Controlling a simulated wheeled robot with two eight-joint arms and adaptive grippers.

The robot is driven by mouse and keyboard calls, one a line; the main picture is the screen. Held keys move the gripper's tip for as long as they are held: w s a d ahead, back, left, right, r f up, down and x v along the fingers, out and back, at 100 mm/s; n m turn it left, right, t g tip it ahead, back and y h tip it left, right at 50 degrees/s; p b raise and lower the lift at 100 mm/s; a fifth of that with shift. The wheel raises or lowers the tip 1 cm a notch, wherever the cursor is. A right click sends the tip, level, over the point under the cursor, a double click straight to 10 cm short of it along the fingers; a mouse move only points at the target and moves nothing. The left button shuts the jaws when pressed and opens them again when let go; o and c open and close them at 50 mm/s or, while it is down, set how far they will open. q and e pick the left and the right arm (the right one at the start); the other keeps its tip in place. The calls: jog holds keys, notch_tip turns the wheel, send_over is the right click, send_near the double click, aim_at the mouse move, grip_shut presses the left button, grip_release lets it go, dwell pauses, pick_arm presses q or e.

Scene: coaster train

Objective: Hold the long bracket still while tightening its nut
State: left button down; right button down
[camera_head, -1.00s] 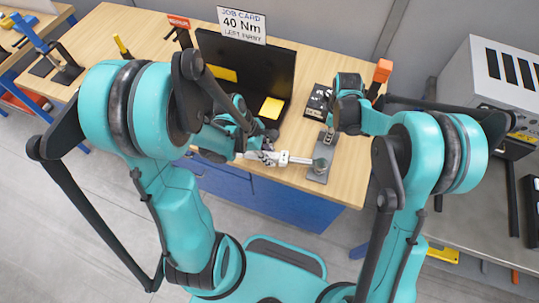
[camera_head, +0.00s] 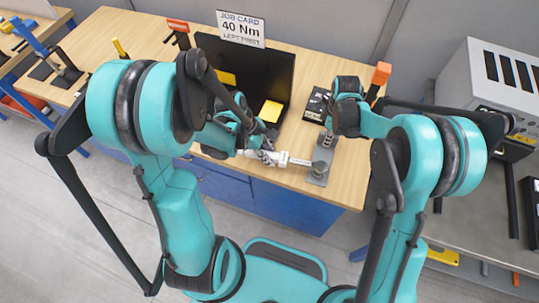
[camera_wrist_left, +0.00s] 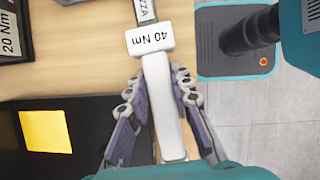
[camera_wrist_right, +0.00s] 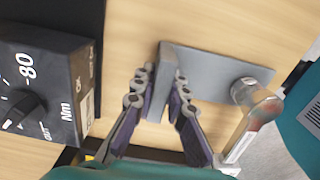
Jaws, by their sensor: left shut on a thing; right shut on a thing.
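The long bracket (camera_head: 318,174) is a grey plate with an upright end, lying near the front edge of the bench. It also shows in the right wrist view (camera_wrist_right: 215,72). My right gripper (camera_wrist_right: 160,85) is shut on its upright end. A white torque wrench (camera_wrist_left: 160,85) marked 40 Nm lies between the fingers of my left gripper (camera_wrist_left: 158,92), which is shut on it. The wrench reaches right to the bracket in the head view (camera_head: 285,160). Its round head (camera_wrist_right: 250,95) sits over the bracket's far end. The nut is hidden under the head.
A job card (camera_head: 241,28) reading 40 Nm, left first, stands behind a black panel (camera_head: 255,65). A black dial box (camera_wrist_right: 45,85) marked Nm is close beside my right gripper. Bare wood lies around the bracket. The bench edge is close in front.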

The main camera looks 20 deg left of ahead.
pick_arm(q)
jog(key=shift+w+m+g, duration=0.5)
jog(key=shift+w+m, duration=0.8)
jog(key=shift+w, duration=0.45)
dwell(1.0)
jog(key=shift+s, duration=0.15)
jog(key=shift+s+n, duration=0.3)
jog(key=shift+n, duration=0.1)
jog(key=shift+r, duration=0.1)
jog(key=shift+r, duration=2.2)
